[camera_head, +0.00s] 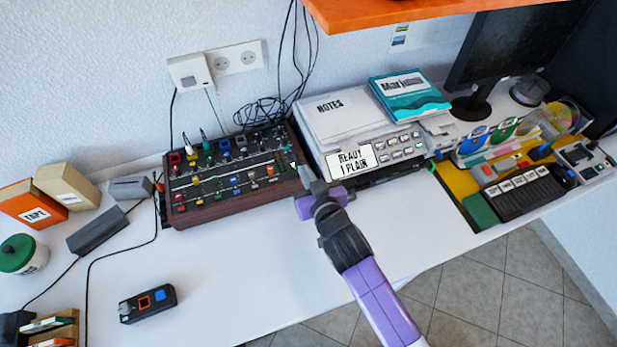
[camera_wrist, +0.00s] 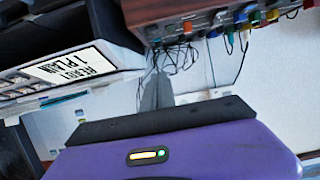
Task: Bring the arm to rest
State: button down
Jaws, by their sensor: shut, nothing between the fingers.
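My gripper (camera_head: 307,180) is at the end of my purple and black arm, above the white desk in the head view. Its fingers are shut and empty. They point toward the gap between the mixer (camera_head: 228,170) and the grey device (camera_head: 375,150) with the label "READY 1 PLAIN". In the wrist view the closed grey fingers (camera_wrist: 158,92) stand up in the middle, with the mixer (camera_wrist: 190,15) above and to the right and the labelled device (camera_wrist: 75,70) to the left. I cannot tell whether the fingertips touch anything.
A black remote-like box (camera_head: 147,303) lies on the desk at the front left. An orange shelf (camera_head: 380,12) hangs above. A yellow mat (camera_head: 458,182) with a small keyboard (camera_head: 522,191) is at right. The desk (camera_head: 255,265) is clear in front of the mixer.

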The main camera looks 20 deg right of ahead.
jog(key=shift+v, duration=1)
jog(key=shift+r, duration=0.1)
jog(key=s+r+n+t+y, duration=0.1)
jog(key=s+r+t, duration=0.1)
jog(key=s+r, duration=0.35)
jog(key=s+d+r, duration=0.2)
jog(key=s, duration=1.4)
jog(key=s+d+r+m+g+h+b, duration=0.1)
jog(key=s+d+r, duration=0.1)
jog(key=s, duration=1.4)
jog(key=shift+d+r+g, duration=0.3)
jog(key=shift+d+r, duration=0.1)
jog(key=shift+r, duration=0.15)
